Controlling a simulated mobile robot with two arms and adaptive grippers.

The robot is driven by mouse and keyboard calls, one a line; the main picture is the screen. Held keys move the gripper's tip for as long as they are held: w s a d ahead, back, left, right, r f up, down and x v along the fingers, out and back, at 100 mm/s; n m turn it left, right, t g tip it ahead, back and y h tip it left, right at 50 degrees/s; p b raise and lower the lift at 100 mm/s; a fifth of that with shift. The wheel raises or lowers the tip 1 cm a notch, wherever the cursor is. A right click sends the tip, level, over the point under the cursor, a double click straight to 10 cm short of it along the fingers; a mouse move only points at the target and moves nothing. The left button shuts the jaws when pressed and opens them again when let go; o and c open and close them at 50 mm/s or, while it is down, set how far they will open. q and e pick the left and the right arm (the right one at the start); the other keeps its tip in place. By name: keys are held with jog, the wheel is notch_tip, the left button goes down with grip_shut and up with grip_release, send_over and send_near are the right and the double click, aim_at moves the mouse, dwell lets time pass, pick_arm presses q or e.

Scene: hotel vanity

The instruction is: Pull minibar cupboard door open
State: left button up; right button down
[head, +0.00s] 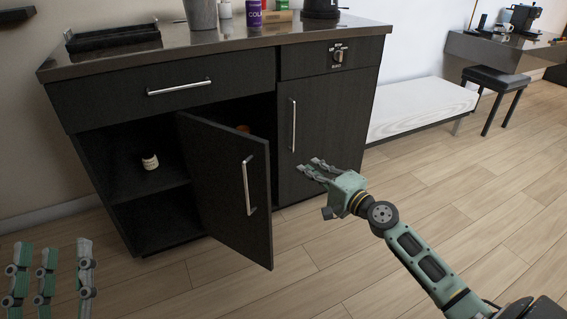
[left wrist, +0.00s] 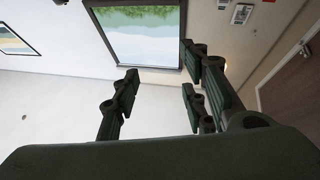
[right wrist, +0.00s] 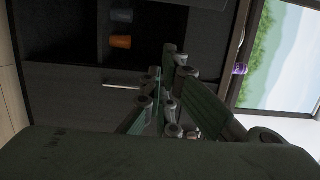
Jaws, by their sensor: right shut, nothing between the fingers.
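A dark cabinet door (head: 225,185) with a vertical silver handle (head: 248,185) stands swung outward in the middle of the cabinet, its handle edge toward me. An orange item (head: 243,128) shows inside behind it; in the right wrist view an orange cup (right wrist: 120,41) and a bluish cup (right wrist: 121,15) stand inside. My right gripper (head: 318,168) is shut and empty, right of the open door and in front of the closed right door (head: 325,115). It also shows in the right wrist view (right wrist: 165,100). My left gripper (head: 55,270) is open at the lower left; its spread fingers show in the left wrist view (left wrist: 160,95).
A small jar (head: 150,161) sits in the open left shelf space. A black tray (head: 113,39) and cans are on the countertop (head: 215,40). A white bench (head: 420,100) stands right; floor is clear.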

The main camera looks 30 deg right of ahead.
pick_arm(q)
notch_tip(320, 180, down, 7)
jog(key=w+g+y+p, duration=0.1)
jog(key=w+g, duration=0.1)
jog(key=g, duration=0.2)
jog(key=shift+w+a, duration=0.2)
pick_arm(e)
jog(key=w+a, duration=0.5)
jog(key=w, duration=0.2)
pick_arm(q)
jog(key=shift+f+p, duration=0.1)
jog(key=shift+p, duration=0.2)
